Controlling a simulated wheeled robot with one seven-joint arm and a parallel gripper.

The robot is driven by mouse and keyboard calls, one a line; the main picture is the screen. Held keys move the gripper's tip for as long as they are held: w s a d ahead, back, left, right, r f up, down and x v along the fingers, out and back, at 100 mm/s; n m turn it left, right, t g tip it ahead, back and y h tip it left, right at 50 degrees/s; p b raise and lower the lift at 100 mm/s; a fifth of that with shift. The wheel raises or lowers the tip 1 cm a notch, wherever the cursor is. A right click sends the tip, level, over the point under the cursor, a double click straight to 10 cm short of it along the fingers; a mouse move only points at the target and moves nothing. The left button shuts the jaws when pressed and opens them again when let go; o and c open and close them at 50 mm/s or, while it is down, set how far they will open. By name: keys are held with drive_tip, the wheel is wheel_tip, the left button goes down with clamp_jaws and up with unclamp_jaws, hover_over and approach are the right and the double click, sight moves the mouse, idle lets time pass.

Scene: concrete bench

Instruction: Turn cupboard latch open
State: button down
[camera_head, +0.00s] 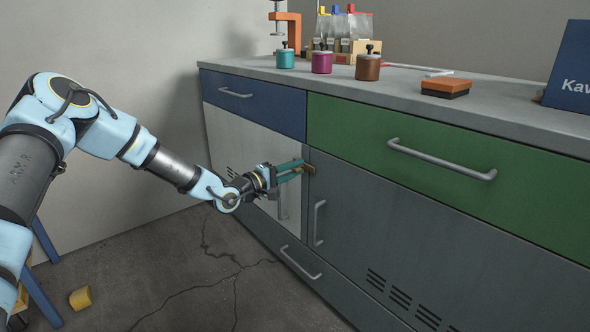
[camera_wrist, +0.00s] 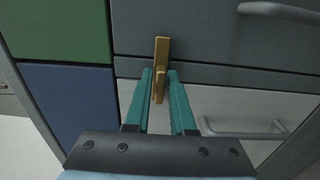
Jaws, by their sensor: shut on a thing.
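A brass cupboard latch (camera_head: 308,169) sits at the seam between the white door (camera_head: 236,143) and the dark grey door (camera_head: 400,235), just under the drawers. In the wrist view the latch (camera_wrist: 162,50) is a long brass bar, with a raised part reaching between the fingers. My gripper (camera_head: 302,168) has two teal fingers and reaches the latch from the left. In the wrist view my gripper (camera_wrist: 160,75) is shut on the latch, one fingertip on each side. The contact faces are partly hidden by the fingers.
The cupboard has a blue drawer (camera_head: 252,100) and a green drawer (camera_head: 440,158) above the doors. Vertical bar handles on the white door (camera_head: 283,200) and grey door (camera_head: 318,222) stand out close below my gripper. A yellow block (camera_head: 80,298) lies on the floor.

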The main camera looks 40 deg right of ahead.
drive_tip(key=shift+m, duration=0.3)
drive_tip(key=m, duration=0.8)
drive_tip(key=shift+m, duration=0.4)
drive_tip(key=m+b, duration=0.1)
drive_tip(key=m, duration=0.3)
drive_tip(key=shift+f+m, duration=0.1)
drive_tip(key=shift+m, duration=0.2)
drive_tip(key=shift+m+b, duration=0.85)
drive_tip(key=shift+m, duration=1.15)
drive_tip(key=c, duration=0.9)
unclamp_jaws()
drive_tip(key=shift+a, duration=0.1)
